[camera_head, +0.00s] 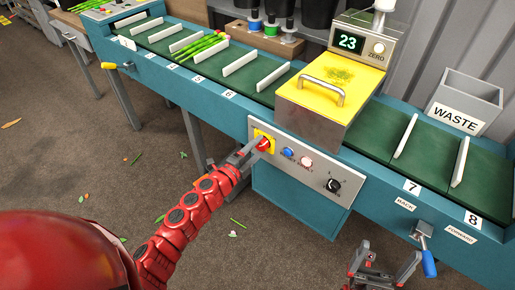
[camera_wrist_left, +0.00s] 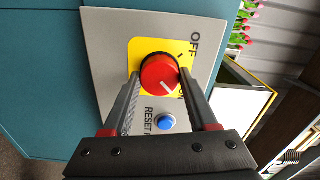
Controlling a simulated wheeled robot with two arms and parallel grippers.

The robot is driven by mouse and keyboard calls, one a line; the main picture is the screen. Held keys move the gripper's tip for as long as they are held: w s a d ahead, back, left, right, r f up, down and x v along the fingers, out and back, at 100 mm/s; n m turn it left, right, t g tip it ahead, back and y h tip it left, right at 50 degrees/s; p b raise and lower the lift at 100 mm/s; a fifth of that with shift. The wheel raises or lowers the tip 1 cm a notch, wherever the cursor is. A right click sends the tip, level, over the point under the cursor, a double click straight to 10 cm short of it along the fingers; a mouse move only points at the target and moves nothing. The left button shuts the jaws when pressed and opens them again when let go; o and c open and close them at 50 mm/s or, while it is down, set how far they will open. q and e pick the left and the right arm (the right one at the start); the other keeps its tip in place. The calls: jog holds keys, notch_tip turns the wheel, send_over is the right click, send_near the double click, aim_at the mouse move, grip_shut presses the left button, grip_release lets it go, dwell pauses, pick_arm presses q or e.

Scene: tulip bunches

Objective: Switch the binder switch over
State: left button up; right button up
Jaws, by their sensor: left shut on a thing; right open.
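The binder switch is a red rotary knob (camera_head: 265,145) on a yellow plate, set in the grey control panel (camera_head: 317,176) on the front of the teal conveyor bench. In the left wrist view the red knob (camera_wrist_left: 160,72) sits between my fingers, with OFF and ON lettered to its right. A white mark on the knob slants to the lower right, near the ON lettering. My left gripper (camera_head: 257,145) is shut on the knob. My right gripper (camera_head: 385,258) is open and empty, low in front of the bench.
The panel also has a blue button (camera_head: 288,152), a white button (camera_head: 306,161) and a black dial (camera_head: 333,185). A yellow-lidded machine (camera_head: 320,95) reading 23 stands above. A blue-handled lever (camera_head: 427,262) is to the right. Tulip bunches (camera_head: 203,46) lie on the belt.

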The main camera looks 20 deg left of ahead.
pick_arm(q)
jog(key=o, duration=1.4)
jog(key=shift+s, duration=0.1)
jog(key=p+v, duration=0.1)
jog(key=v, duration=1.6)
jog(key=shift+s, duration=0.1)
